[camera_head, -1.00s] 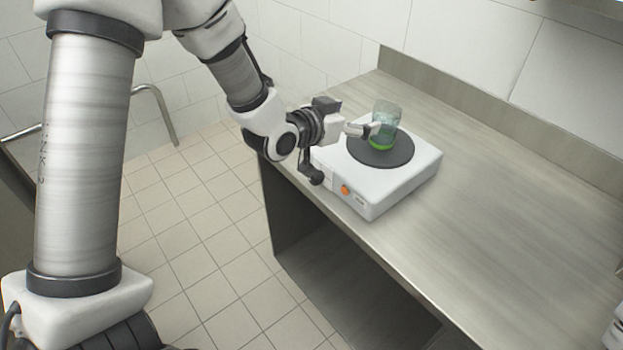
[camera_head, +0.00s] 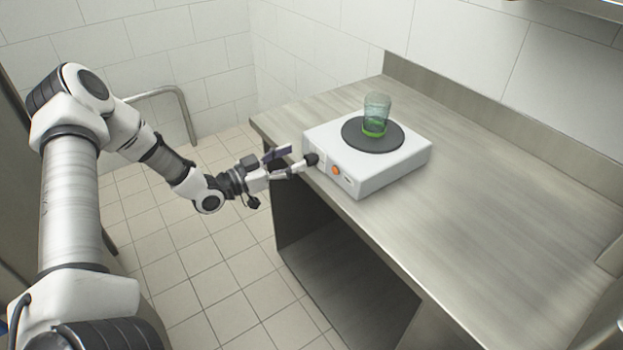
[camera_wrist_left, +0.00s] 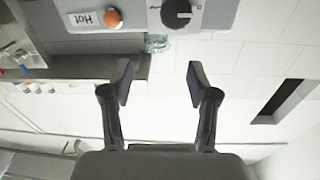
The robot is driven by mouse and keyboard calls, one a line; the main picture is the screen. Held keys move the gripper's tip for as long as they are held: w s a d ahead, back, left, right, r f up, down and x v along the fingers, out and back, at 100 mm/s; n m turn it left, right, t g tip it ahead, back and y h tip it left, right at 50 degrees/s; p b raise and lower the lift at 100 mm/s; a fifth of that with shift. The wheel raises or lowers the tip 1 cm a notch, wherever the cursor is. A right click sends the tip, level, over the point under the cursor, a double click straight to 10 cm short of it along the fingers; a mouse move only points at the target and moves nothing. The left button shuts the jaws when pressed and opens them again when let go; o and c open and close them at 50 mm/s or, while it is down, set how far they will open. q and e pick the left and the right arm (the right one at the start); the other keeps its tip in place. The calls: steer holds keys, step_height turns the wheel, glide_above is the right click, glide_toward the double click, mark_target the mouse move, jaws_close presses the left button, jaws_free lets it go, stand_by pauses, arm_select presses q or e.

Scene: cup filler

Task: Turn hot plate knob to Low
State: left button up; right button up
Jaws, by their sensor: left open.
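The white hot plate (camera_head: 375,168) stands on the steel counter, with a black round heating disc (camera_head: 355,134) on top. Its dark knob (camera_head: 311,159) is on the front face, left of an orange light (camera_head: 335,170). My right gripper is out of view.
A clear glass with green liquid (camera_head: 376,115) stands on the heating disc. The steel counter (camera_head: 480,220) is free to the right, with a raised rim and tiled wall behind. A metal rail (camera_head: 160,92) is at the far left.

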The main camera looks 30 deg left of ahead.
mark_target(307, 161)
arm_select(q)
step_height(307, 161, down, 4)
steer(key=s+a+n+y, duration=0.1)
steer(key=s+a, duration=0.1)
steer(key=a, duration=0.1)
steer(key=x, duration=0.5)
steer(key=b+x, duration=0.1)
steer(key=x, duration=0.1)
steer(key=shift+w+d, duration=0.15)
steer(key=shift+d, duration=0.3)
steer(key=shift+w, duration=0.45)
steer(key=shift+s, duration=0.1)
jaws_close()
